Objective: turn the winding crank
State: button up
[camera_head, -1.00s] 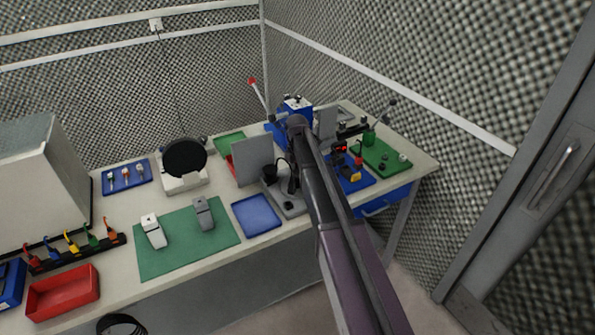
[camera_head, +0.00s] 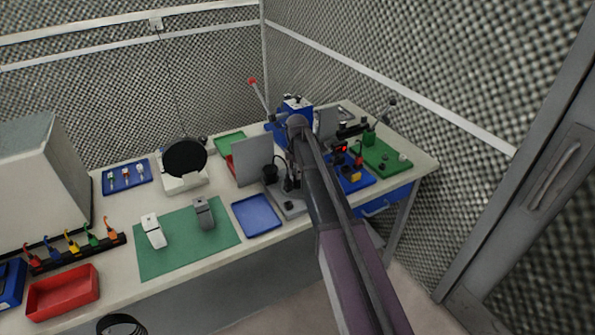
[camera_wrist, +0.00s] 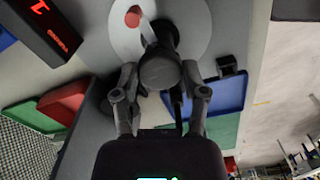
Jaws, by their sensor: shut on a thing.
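The winding crank shows in the wrist view as a dark round knob (camera_wrist: 160,72) on a short dark arm in front of a pale disc (camera_wrist: 197,35). A red round piece (camera_wrist: 133,17) sits by the disc's upper left. My gripper (camera_wrist: 160,90) has a finger on each side of the knob and is shut on it. The exact contact is partly hidden behind the knob. In the head view the winder's grey base (camera_head: 292,204) stands at the bench's front edge. My arm covers much of the winder there.
A grey upright panel (camera_head: 252,160) stands left of the winder, and an empty blue tray (camera_head: 257,215) lies in front. A blue mat with small devices (camera_head: 352,184) and a green board (camera_head: 388,158) are to the right. A green mat (camera_head: 180,250) holds two small devices.

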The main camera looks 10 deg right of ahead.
jog(key=shift+s+m, duration=0.1)
jog(key=shift+m, duration=23.9)
